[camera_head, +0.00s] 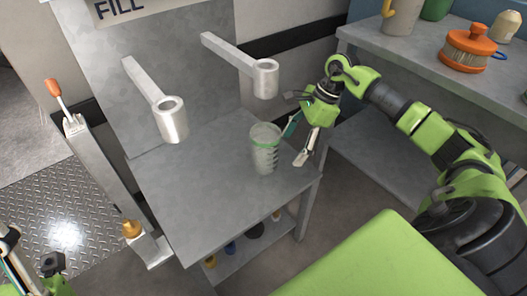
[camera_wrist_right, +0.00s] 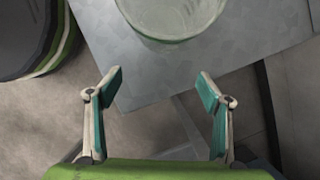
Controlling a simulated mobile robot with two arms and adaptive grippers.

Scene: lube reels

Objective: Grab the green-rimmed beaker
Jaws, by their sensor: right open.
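The green-rimmed beaker (camera_head: 265,150) stands upright on the grey metal table near its right side, a clear vessel with a green band and graduation marks. My right gripper (camera_head: 298,143) is open just to the right of the beaker, its fingers apart and empty. In the right wrist view the beaker (camera_wrist_right: 172,18) shows at the top, beyond the open fingertips (camera_wrist_right: 158,85), with a gap between. My left gripper (camera_head: 28,280) is only partly seen at the lower left corner, and its jaws are not clear.
Two grey spouts (camera_head: 172,122) (camera_head: 265,78) reach out above the table (camera_head: 200,190). An orange-handled lever (camera_head: 55,90) stands left. The table's front is clear.

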